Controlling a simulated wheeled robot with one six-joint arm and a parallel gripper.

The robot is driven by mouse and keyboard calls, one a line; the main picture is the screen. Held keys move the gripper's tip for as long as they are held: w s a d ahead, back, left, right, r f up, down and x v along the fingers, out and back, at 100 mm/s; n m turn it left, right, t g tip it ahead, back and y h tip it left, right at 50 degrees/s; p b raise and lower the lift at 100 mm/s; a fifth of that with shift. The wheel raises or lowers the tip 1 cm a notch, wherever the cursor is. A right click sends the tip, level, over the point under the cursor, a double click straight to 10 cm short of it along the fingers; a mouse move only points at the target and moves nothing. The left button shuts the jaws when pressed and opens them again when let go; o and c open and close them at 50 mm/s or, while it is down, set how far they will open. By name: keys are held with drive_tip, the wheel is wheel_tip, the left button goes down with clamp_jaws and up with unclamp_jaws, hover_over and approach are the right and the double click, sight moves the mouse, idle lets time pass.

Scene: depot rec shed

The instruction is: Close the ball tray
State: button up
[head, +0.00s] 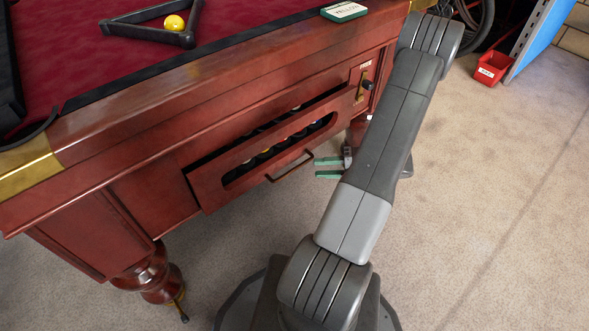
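The ball tray (212,187) is a red-brown wooden drawer in the side of the pool table. It stands partly pulled out, with a dark gap along its top edge. My gripper (317,168) has green fingertips spread apart, just right of the handle, pointing left towards the tray front. Nothing shows between the fingertips. My arm hides part of the gripper's wrist. Whether a fingertip touches the handle is unclear.
The pool table (120,195) has a red cloth, a black triangle (150,33) and a yellow ball (174,23). A coin mechanism (363,84) sits right of the tray. A red bin (492,68) stands far right. The carpet (480,190) on the right is clear.

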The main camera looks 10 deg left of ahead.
sight(298, 168)
drive_tip(key=a, duration=0.2)
drive_tip(key=a+b, duration=0.1)
drive_tip(key=a, duration=0.2)
drive_tip(key=s+a+f+b, duration=0.1)
drive_tip(key=a, duration=0.2)
drive_tip(key=shift+a+f, duration=0.1)
drive_tip(key=shift+a, duration=0.1)
clamp_jaws()
